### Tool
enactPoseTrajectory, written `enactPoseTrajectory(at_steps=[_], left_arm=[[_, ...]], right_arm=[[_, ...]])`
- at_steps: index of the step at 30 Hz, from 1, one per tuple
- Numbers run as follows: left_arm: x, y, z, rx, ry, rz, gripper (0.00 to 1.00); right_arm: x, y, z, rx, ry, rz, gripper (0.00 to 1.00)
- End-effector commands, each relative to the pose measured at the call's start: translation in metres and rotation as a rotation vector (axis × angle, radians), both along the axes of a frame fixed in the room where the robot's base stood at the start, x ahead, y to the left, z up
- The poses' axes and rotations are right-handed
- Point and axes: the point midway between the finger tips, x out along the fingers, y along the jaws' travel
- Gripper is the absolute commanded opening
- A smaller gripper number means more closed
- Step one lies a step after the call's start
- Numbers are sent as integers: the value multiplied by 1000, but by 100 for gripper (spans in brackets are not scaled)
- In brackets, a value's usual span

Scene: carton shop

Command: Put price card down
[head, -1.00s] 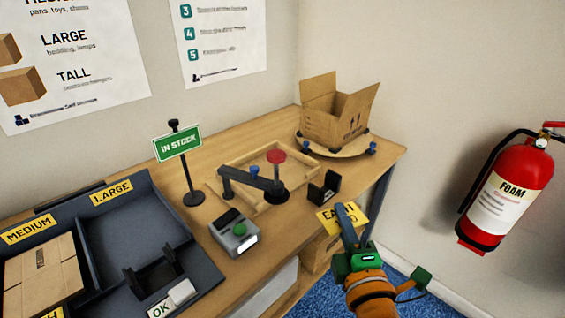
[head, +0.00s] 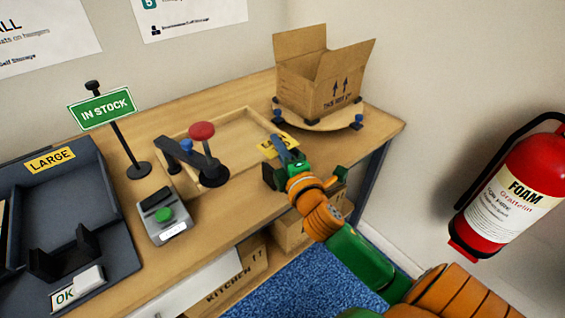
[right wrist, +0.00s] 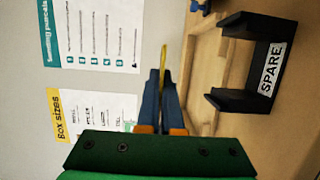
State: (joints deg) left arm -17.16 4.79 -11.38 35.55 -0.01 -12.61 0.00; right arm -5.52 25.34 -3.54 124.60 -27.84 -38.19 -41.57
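The yellow price card (head: 272,149) is in the fingers of my right gripper (head: 286,153), over the right end of the wooden tray in the head view. In the right wrist view the card (right wrist: 163,58) shows nearly edge-on as a thin yellow strip between the closed fingertips (right wrist: 162,78). I cannot tell whether it touches anything below. A black holder (head: 268,177) stands beside the gripper, partly hidden by it. In the right wrist view the holder (right wrist: 245,22) carries a SPARE label and looks empty. My left gripper is not in view.
The shallow wooden tray (head: 174,136) has a red-knobbed lever (head: 202,131) at its front. An open carton (head: 325,95) stands on a round turntable at the back right. An IN STOCK sign (head: 103,108) and a grey button box (head: 163,218) stand left.

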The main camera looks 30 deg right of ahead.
Motion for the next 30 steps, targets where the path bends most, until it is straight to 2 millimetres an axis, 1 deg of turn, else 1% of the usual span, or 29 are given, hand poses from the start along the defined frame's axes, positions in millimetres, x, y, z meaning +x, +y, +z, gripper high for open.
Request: enactPoseTrajectory(at_steps=[1, 7, 9, 11, 13, 19, 26, 27, 29, 30], left_arm=[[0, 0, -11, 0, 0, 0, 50], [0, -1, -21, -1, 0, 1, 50], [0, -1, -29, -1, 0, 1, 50], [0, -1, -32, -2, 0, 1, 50], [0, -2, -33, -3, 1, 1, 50], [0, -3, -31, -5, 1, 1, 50], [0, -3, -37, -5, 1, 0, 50], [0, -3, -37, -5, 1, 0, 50], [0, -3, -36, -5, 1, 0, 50], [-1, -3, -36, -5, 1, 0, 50]], right_arm=[[4, -8, -18, -1, 3, -3, 0], [15, -27, -42, -1, 1, -2, 0], [15, -28, -59, 3, 3, -1, 0], [15, -27, -68, 3, 1, -1, 0], [15, -27, -71, 2, 1, 0, 0], [15, -27, -69, 0, 0, 1, 0], [15, -27, -77, 0, 0, 1, 0], [15, -27, -77, 0, 0, 1, 5], [15, -27, -76, -1, 0, 1, 22], [15, -27, -76, -1, 0, 1, 32]])
